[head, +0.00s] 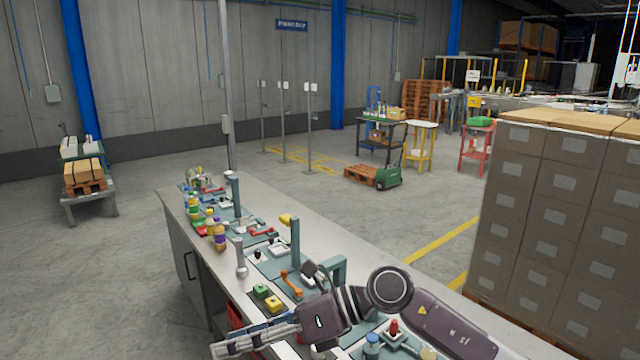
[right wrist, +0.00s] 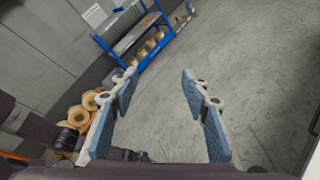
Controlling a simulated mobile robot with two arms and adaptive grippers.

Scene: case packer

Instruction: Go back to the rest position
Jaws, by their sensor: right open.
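My right gripper (head: 228,342) reaches in from the lower right of the head view, over the near left edge of the workbench (head: 330,257). In the right wrist view my right gripper (right wrist: 159,82) has its two blue-padded fingers spread apart, with only bare floor seen between them. It holds nothing. My left gripper is not in the head view. My right arm hides part of the bench's near end.
The bench carries coloured bottles (head: 219,232), yellow and green blocks (head: 267,296), levers and a red knob (head: 394,328). Stacked cartons (head: 560,220) stand close on the right. A blue shelf (right wrist: 140,38) shows in the wrist view.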

